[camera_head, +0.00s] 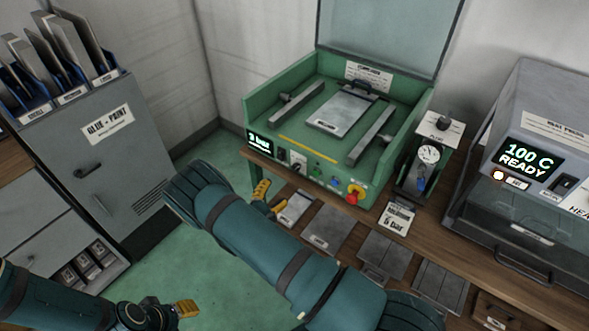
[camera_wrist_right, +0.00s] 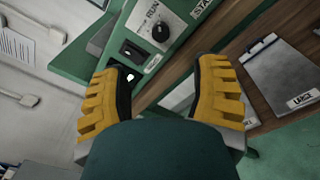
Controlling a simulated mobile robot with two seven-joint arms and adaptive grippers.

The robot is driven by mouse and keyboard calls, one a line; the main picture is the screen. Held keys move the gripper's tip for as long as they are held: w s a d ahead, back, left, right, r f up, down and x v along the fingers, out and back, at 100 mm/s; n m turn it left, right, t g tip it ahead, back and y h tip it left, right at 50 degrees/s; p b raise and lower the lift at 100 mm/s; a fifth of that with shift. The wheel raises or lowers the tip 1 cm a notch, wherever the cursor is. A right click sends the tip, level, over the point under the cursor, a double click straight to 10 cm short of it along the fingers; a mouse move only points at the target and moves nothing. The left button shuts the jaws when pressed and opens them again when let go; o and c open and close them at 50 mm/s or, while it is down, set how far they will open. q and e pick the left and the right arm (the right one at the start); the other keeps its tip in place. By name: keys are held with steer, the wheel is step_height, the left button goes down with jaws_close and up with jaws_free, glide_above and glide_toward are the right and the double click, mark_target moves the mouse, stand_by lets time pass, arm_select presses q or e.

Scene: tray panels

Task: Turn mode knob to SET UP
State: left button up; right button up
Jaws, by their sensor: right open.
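The mode knob (camera_wrist_right: 160,32) is a black round knob on a white plate marked RUN, on the front of the green machine (camera_head: 290,148). In the head view its small white plate (camera_head: 298,158) shows on the machine's left front. A SET UP marking is not readable. My right gripper (camera_wrist_right: 162,68) is open and empty, its yellow fingers apart, with the knob ahead of them and not between them. In the head view the right gripper (camera_head: 264,197) is just below and left of the machine's front. My left gripper (camera_head: 186,309) is low at left; its opening is unclear.
A red knob on yellow (camera_head: 354,194) and small buttons share the machine's front. A wooden bench (camera_head: 337,200) below holds several grey plates. A gauge unit (camera_head: 428,154) and a heater reading 100 C READY (camera_head: 530,158) stand at right. A grey cabinet (camera_head: 118,160) stands at left.

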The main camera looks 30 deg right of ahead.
mark_target(295, 169)
steer(key=x, duration=1.2)
jaws_close()
